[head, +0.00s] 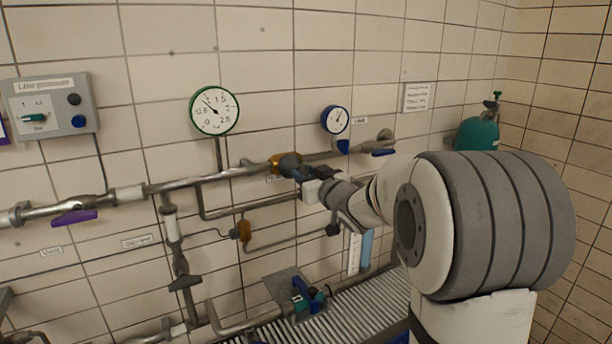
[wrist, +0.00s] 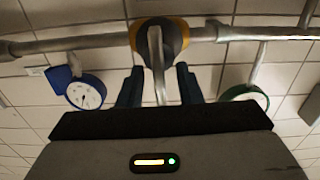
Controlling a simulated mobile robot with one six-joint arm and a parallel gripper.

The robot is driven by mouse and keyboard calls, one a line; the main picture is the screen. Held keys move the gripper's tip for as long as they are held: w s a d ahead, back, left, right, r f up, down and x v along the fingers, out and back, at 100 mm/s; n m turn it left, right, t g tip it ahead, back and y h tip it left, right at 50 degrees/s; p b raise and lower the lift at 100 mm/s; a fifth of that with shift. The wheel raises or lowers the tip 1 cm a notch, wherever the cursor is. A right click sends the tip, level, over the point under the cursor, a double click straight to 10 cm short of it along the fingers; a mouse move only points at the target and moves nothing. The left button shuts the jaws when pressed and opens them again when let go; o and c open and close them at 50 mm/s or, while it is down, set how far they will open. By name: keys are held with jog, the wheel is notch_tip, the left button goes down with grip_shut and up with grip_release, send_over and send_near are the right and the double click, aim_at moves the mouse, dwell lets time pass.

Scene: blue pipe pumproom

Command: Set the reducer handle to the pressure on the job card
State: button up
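The reducer (head: 283,162) is a brass-yellow body on the upper pipe, with a dark round front. In the wrist view the reducer (wrist: 177,36) shows its grey bar handle (wrist: 159,80) pointing towards me. My gripper (head: 300,171) is at the reducer. In the wrist view my gripper (wrist: 160,85) has one dark finger on each side of the handle, with gaps between. A green-rimmed gauge (head: 215,110) has its needle towards the upper left, roughly between 0.5 and 1. A white card (head: 417,97) hangs on the wall; its text is too small to read.
A blue-rimmed gauge (head: 335,120) is right of the reducer. A purple lever (head: 75,217) and a blue lever (head: 383,152) sit on the same pipe. A grey control box (head: 50,107) is at upper left. A blue-handled valve (head: 303,295) is below, by the floor grating (head: 372,310).

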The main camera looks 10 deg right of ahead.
jog(key=shift+s, duration=0.1)
jog(key=b+v, duration=0.2)
jog(key=v, duration=0.5)
jog(key=shift+s, duration=0.25)
jog(key=shift+d, duration=0.1)
dwell(2.0)
